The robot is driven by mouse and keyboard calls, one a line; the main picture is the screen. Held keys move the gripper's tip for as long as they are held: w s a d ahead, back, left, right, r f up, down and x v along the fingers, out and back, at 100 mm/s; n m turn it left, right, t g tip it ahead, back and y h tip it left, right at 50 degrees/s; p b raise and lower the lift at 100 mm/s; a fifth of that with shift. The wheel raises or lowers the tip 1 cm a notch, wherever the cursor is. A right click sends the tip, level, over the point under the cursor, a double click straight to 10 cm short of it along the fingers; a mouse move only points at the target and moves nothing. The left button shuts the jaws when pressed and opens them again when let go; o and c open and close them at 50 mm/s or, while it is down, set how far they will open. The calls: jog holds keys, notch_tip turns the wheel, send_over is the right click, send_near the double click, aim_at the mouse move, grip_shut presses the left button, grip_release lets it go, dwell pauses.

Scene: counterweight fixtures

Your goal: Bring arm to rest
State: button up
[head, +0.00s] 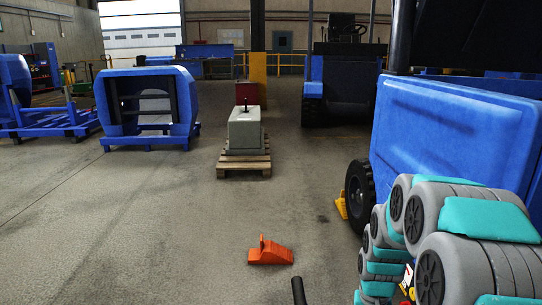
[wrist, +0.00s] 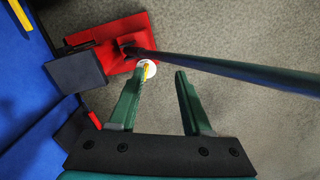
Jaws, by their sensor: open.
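My arm (head: 440,235), grey and teal, is folded in the lower right of the head view, in front of a blue machine body (head: 455,135). My gripper (wrist: 160,82) shows in the wrist view with its two green fingers apart and nothing between them. A dark rod (wrist: 230,70) crosses just past the fingertips in the picture; I cannot tell whether they touch. The rod meets a red part (wrist: 120,40) with a dark block (wrist: 75,76) beside it. A small white and yellow round piece (wrist: 147,68) shows by the left fingertip.
An orange wedge (head: 270,252) lies on the open concrete floor. A yellow wedge (head: 341,205) sits by the machine's wheel (head: 360,192). A grey block (head: 244,130) stands on a wooden pallet (head: 244,162). Blue frames (head: 150,140) stand left. A blue surface (wrist: 25,90) fills the wrist view's left edge.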

jog(key=s+a+r+n+p, duration=0.1)
jog(key=s+a+r, duration=0.3)
jog(key=s+r, duration=0.5)
jog(key=s+a+r+n+g+p, duration=0.1)
jog(key=s+a+r+p, duration=0.3)
jog(key=s+r, duration=0.6)
jog(key=s+n, duration=0.1)
jog(key=s, duration=0.6)
jog(key=shift+a+p, duration=0.15)
jog(key=shift+p, duration=0.15)
jog(key=shift+s, duration=0.1)
